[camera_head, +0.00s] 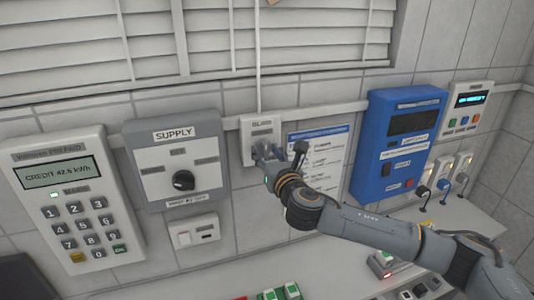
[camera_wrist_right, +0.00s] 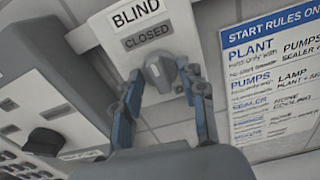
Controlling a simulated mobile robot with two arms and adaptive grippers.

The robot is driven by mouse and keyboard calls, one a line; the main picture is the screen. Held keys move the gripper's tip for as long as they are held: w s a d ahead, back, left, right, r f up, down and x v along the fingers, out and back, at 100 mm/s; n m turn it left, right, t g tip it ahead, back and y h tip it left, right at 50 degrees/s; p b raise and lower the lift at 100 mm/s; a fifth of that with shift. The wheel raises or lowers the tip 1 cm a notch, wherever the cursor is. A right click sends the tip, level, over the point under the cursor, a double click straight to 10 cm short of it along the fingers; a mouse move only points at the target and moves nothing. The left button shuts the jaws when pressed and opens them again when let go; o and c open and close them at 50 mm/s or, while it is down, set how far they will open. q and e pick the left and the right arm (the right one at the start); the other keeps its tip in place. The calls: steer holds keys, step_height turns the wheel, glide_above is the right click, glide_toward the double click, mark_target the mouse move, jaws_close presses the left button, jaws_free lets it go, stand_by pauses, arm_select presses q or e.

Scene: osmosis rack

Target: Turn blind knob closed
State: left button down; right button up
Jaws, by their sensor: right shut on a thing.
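The blind knob (camera_wrist_right: 158,73) is a grey rotary knob on a light wall plate (camera_wrist_right: 176,22) labelled BLIND, with CLOSED written just above the knob. In the head view the same plate (camera_head: 260,128) hangs on the wall below the blind's cord, and the knob is mostly hidden by my gripper. My right gripper (camera_wrist_right: 160,86) has its two fingers on either side of the knob and is shut on it; it also shows in the head view (camera_head: 270,155). The knob's pointer looks tilted up and left, but its exact setting is hard to tell. My left gripper is not in view.
Slatted blinds (camera_head: 200,40) cover the window above. A grey SUPPLY box (camera_head: 177,200) with a black knob is left of the plate. A start-rules sign (camera_head: 318,150) and a blue box (camera_head: 385,180) are to the right. A keypad meter (camera_head: 75,250) is at far left.

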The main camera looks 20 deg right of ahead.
steer(key=shift+f, duration=0.15)
steer(key=o, duration=1.1)
steer(key=shift+o, duration=0.2)
steer(key=s, duration=1.2)
steer(key=shift+d, duration=0.2)
